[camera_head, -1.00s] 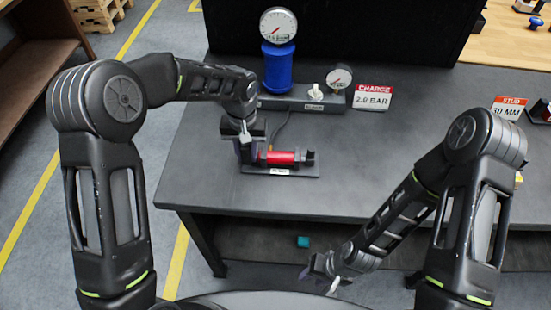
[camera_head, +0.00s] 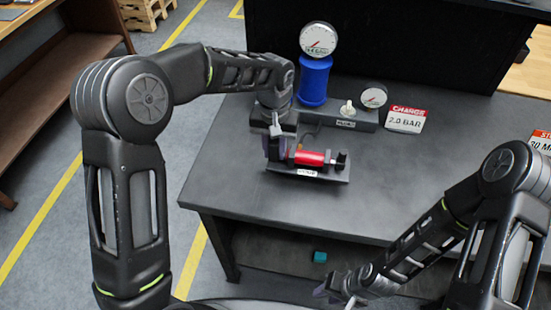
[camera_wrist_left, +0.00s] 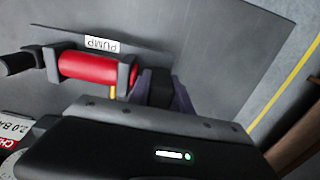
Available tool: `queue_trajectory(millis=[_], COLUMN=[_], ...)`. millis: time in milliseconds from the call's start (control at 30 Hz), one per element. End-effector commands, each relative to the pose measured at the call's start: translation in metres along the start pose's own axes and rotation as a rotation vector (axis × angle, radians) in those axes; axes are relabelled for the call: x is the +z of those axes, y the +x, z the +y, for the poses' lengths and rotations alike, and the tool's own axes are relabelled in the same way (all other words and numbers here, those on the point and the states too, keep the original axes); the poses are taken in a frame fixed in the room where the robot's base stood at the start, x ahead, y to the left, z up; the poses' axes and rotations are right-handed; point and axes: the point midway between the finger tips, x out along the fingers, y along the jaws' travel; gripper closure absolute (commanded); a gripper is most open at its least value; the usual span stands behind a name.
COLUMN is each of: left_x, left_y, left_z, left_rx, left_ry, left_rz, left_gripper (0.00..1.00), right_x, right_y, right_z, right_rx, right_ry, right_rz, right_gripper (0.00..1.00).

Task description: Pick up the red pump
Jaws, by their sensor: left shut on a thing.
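The red pump (camera_head: 309,158) has a red barrel with dark ends and lies in line with a dark plate (camera_head: 332,176) labelled PUMP, at the front left of the grey table. I cannot tell whether it rests on the plate or is just clear of it. My left gripper (camera_head: 274,147) is at the pump's left end, shut on it; its fingers hide that end. In the left wrist view the red pump (camera_wrist_left: 86,68) lies left of the dark fingers (camera_wrist_left: 158,90). My right gripper (camera_head: 338,291) is low in front of the table, away from the pump; its jaw state is unclear.
Behind the pump stand a blue cylinder (camera_head: 314,80) with a dial gauge (camera_head: 318,39) and a base with a smaller gauge (camera_head: 374,97). A charge sign (camera_head: 406,119) stands to their right. The tabletop (camera_head: 410,165) right of the pump is clear. A teal block (camera_head: 320,257) lies below.

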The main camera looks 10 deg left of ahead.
Motion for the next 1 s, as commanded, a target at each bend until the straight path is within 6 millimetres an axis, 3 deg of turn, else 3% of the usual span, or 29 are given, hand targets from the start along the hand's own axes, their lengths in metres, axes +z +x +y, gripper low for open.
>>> queue_trajectory(millis=[100, 300, 1000], left_x=[-0.001, 0.000, 0.000], left_y=[-0.024, -0.044, -0.044], left_z=[0.001, 0.001, 0.001], left_rx=[0.003, 0.002, 0.001], left_ry=[0.000, 0.001, 0.000], left_rz=[0.004, 0.002, 0.000], left_gripper=[1.00, 1.00, 1.00], right_x=[0.000, 0.000, 0.000], right_y=[0.000, 0.000, 0.000], right_z=[0.000, 0.000, 0.000], right_rx=[0.000, 0.000, 0.000], right_ry=[0.000, 0.000, 0.000], right_rz=[0.000, 0.000, 0.000], right_gripper=[0.64, 0.64, 0.64])
